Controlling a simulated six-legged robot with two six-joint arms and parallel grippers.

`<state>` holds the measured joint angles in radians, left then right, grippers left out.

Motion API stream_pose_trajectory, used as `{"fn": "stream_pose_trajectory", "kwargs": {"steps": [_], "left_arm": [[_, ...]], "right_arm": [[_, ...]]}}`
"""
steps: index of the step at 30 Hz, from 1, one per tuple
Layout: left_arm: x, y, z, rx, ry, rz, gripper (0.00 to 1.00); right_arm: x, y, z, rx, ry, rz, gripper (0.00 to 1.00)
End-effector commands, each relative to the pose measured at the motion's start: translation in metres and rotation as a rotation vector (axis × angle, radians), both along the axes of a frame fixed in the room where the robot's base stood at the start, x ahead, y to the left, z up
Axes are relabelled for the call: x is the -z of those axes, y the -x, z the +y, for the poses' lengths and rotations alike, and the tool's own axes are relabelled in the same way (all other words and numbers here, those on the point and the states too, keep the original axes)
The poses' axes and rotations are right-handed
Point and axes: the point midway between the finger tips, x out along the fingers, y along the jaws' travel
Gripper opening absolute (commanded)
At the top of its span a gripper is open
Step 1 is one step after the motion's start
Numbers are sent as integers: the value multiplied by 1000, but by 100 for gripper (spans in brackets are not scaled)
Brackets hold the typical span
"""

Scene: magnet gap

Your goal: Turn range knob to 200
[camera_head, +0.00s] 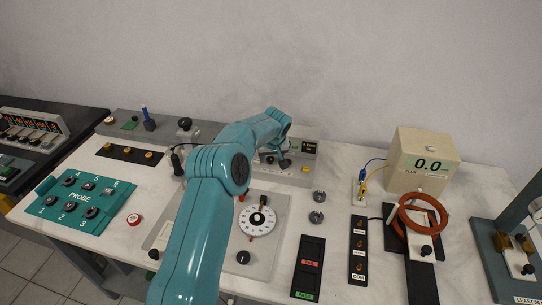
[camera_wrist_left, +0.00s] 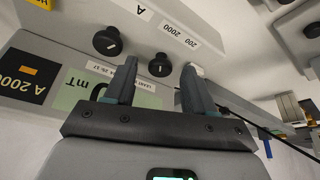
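The grey meter (camera_head: 304,168) stands at the back of the bench, partly hidden behind my left arm. In the left wrist view it appears upside down, with a pale display (camera_wrist_left: 88,92) reading 0 mT. The range knob (camera_wrist_left: 160,65) is black with a white pointer mark, beside a label (camera_wrist_left: 178,36) reading 200 and 2000. A second black knob (camera_wrist_left: 107,41) sits to its left. My left gripper (camera_wrist_left: 158,82) is open, its fingers apart on either side of the range knob in the picture; contact cannot be told. It also shows in the head view (camera_head: 283,161). My right gripper is out of view.
A teal probe box (camera_head: 83,205) lies at the left. A white dial (camera_head: 257,222) is right of my arm. A beige box (camera_head: 424,160) reading 0.0 and an orange ring coil (camera_head: 441,207) stand at the right. A dark cable (camera_wrist_left: 265,127) runs near the right finger.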

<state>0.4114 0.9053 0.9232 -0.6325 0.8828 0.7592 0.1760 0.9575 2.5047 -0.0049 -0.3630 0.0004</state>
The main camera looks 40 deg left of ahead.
Motion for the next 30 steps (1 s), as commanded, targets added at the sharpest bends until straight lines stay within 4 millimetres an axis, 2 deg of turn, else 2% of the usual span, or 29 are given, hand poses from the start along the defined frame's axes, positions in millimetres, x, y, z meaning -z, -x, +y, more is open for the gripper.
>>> {"fn": "stream_pose_trajectory", "kwargs": {"steps": [5,15,21,25,30], "left_arm": [[-16,3,-5,1,-1,-3,54],[-96,24,-32,2,-2,-6,54],[-134,34,-44,1,0,-3,54],[-147,37,-48,0,0,-1,54],[-151,38,-50,0,1,-1,54]], "right_arm": [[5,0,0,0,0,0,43],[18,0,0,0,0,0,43],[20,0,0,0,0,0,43],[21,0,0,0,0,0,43],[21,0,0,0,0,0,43]]}}
